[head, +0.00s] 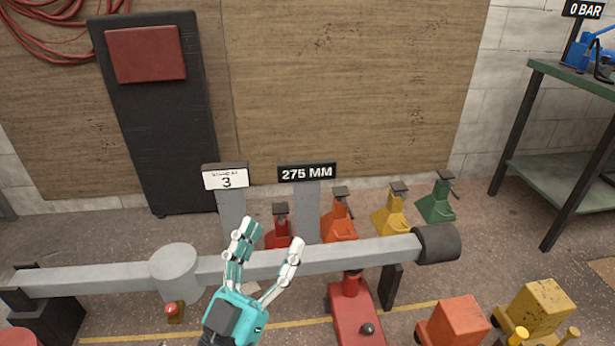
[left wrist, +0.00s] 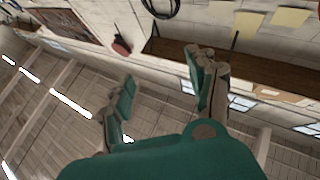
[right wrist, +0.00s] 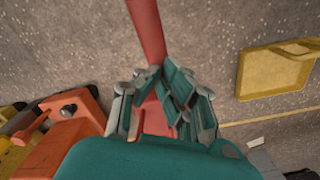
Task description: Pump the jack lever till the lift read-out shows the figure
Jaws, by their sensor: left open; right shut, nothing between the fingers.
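The lift read-out (head: 307,172) shows 275 MM on a dark plate on a grey post. A white card (head: 226,179) left of it bears a 3 under small text that I cannot read. A red jack (head: 355,318) stands on the floor under the long grey beam (head: 335,258). My left gripper (head: 271,234) is open and empty, in front of the beam. In the left wrist view it (left wrist: 160,75) points up at wall and ceiling. My right gripper (right wrist: 165,92) is shut and empty, close to a red bar (right wrist: 148,32), perhaps the lever; contact is unclear. It is outside the head view.
Red, orange, yellow and green stands (head: 437,200) line the wall behind the beam. Orange (head: 455,322) and yellow (head: 537,305) units stand right of the jack. A red button (head: 172,309) is on the floor at left. A green bench (head: 575,80) stands at right.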

